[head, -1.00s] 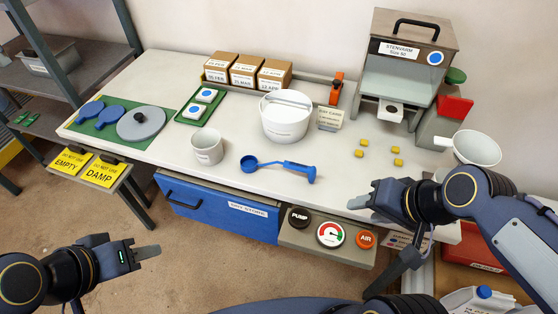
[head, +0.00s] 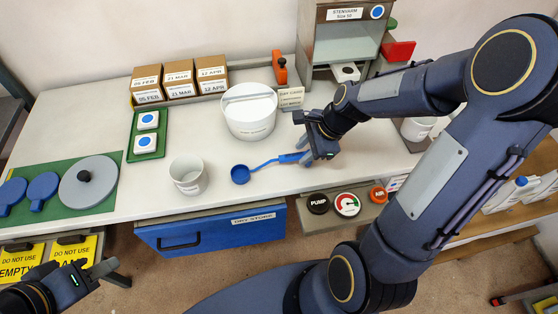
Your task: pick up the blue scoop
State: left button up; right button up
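The blue scoop (head: 240,175) lies on the white worktop, its round bowl to the left and its handle reaching right. My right gripper (head: 306,158) is low over the worktop at the handle's right end. Its fingers cover part of the handle, and I cannot tell whether they are closed on it. My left gripper (head: 95,270) is at the lower left, in front of the worktop and far from the scoop. Its fingertips look apart, with nothing between them.
A white cup (head: 189,184) stands left of the scoop, and a large white tub (head: 249,122) stands behind it. A metal cabinet (head: 320,50) is at the back right. A blue drawer (head: 215,233) is below the front edge. The worktop just around the scoop is clear.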

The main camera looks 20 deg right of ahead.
aim_at(294, 159)
jog(key=x, duration=0.5)
jog(key=shift+w+a+f, duration=0.15)
jog(key=shift+a+f, duration=0.1)
jog(key=shift+f, duration=0.05)
grip_shut()
